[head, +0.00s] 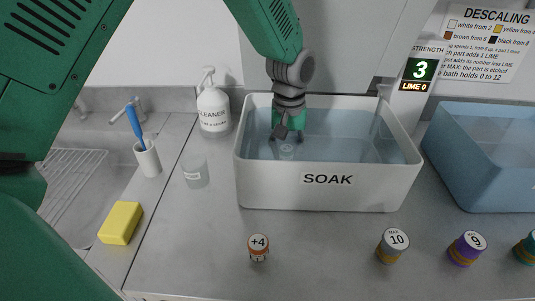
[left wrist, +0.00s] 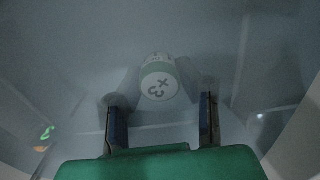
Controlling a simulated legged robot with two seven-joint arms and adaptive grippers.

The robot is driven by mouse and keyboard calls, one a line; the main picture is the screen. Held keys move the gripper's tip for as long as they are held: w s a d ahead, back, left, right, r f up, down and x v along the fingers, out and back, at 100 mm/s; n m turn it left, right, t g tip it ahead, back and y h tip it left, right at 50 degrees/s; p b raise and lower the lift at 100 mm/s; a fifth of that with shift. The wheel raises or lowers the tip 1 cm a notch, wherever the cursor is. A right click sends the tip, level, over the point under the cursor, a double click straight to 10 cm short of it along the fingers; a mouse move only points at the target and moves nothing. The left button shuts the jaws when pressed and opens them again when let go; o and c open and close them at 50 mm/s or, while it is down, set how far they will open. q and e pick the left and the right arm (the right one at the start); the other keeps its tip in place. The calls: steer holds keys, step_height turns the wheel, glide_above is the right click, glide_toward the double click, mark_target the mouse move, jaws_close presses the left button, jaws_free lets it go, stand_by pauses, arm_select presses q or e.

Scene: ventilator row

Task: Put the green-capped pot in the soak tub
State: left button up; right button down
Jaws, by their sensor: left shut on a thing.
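The soak tub (head: 328,195) is a white, open box labelled SOAK, holding clear bluish liquid. My left gripper (head: 287,136) reaches down inside it, near its left end. The gripper is shut on a pot (head: 287,152), which shows pale and small below the fingers. In the left wrist view the pot (left wrist: 160,80) has a white top marked x3 and a green band, and lies ahead between the fingers (left wrist: 162,115). I cannot tell whether the pot touches the tub floor. My right gripper is not in view.
A cleaner bottle (head: 214,110), a clear cup (head: 195,171) and a brush holder (head: 147,158) stand left of the tub. A yellow sponge (head: 121,223) lies by the sink. Pots marked +4 (head: 258,249), 10 (head: 392,246) and 9 (head: 467,248) stand in front. A blue tub (head: 480,165) is right.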

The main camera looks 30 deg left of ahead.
arm_select(q)
steer(key=a, duration=0.3)
steer(key=shift+s+a+r, duration=0.3)
steer(key=shift+s, duration=0.05)
steer(key=f, duration=0.2)
steer(key=a+f, duration=0.1)
steer(key=shift+a+f, duration=0.15)
steer(key=shift+f, duration=0.25)
steer(key=shift+a+f, duration=0.1)
steer(key=shift+a, duration=0.1)
jaws_close()
steer(key=o, duration=1.1)
jaws_free()
steer(key=shift+d, duration=0.15)
steer(key=shift+o, duration=0.2)
steer(key=shift+d+r, duration=0.25)
steer(key=shift+d, duration=0.25)
step_height(320, 180, up, 12)
steer(key=shift+a+p, duration=0.15)
steer(key=shift+p, duration=0.25)
steer(key=shift+a+f, duration=0.15)
steer(key=shift+a, duration=0.15)
